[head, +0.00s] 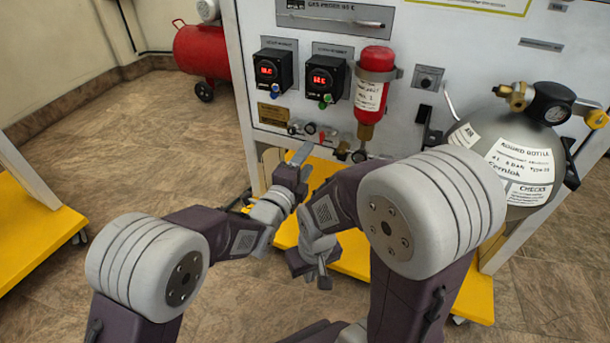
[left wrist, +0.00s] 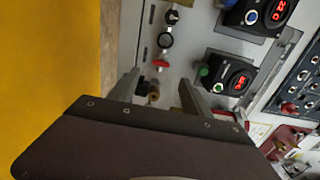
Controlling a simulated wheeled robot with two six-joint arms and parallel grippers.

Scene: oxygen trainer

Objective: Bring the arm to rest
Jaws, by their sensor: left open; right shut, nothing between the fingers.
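My left gripper (head: 301,164) is raised in front of the lower edge of the trainer's white panel (head: 420,140), below the row of small valves (head: 312,129). In the left wrist view its two fingers (left wrist: 158,88) stand apart, with no object held. I cannot tell whether a finger touches the panel. My right gripper (head: 323,277) hangs lower, over the yellow base (head: 365,262), pointing down. It is shut and empty.
Two black gauges with red digits (head: 272,69) (head: 323,77) and a red cylinder (head: 371,95) are on the panel. A grey round bottle (head: 510,150) with a brass valve is at the right. A red compressor tank (head: 201,50) stands behind.

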